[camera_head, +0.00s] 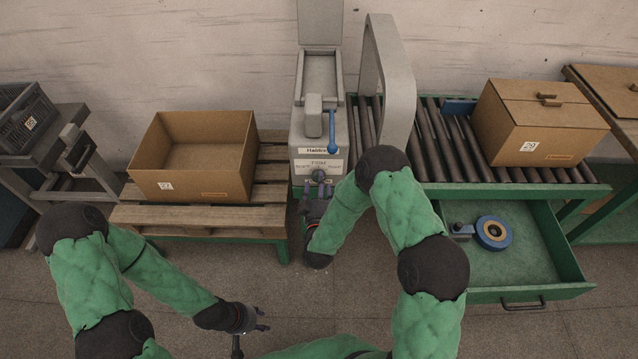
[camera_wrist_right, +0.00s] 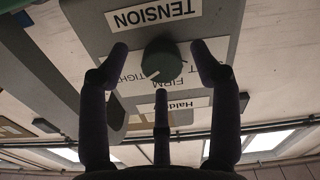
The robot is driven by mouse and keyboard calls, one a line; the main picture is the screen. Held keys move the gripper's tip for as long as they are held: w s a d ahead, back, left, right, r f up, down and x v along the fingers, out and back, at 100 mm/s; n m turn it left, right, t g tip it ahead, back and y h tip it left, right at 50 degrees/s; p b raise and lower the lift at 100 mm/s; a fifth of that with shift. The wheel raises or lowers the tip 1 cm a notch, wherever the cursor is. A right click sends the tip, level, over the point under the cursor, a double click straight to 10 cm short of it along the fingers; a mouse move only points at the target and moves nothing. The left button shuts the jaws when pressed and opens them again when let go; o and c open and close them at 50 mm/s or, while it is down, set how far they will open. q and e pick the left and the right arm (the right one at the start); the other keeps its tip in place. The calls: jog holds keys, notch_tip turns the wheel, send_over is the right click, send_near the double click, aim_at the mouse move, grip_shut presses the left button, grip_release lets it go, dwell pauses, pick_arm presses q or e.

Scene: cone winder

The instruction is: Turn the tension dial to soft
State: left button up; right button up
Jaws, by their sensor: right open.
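The tension dial (camera_wrist_right: 162,60) is a dark green round knob with a pale pointer mark on the front of the grey winder box (camera_head: 331,160). The right wrist view is upside down; there the mark points down-left, toward the FIRM and TIGHT lettering, and I cannot tell exactly which. The SOFT lettering (camera_wrist_right: 222,68) is partly hidden by a finger. My right gripper (camera_head: 318,187) is open, with fingers on either side of the dial and a third below it; I see no clear contact. My left gripper (camera_head: 260,320) is open and empty, low over the floor.
A blue-handled lever (camera_head: 332,132) stands above the dial. An open carton (camera_head: 205,188) sits on a pallet at left. A closed carton (camera_head: 535,135) rests on the roller conveyor (camera_head: 440,140) at right.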

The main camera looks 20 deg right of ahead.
jog(key=shift+x, duration=0.9)
jog(key=shift+s, duration=0.1)
jog(key=c, duration=1.1)
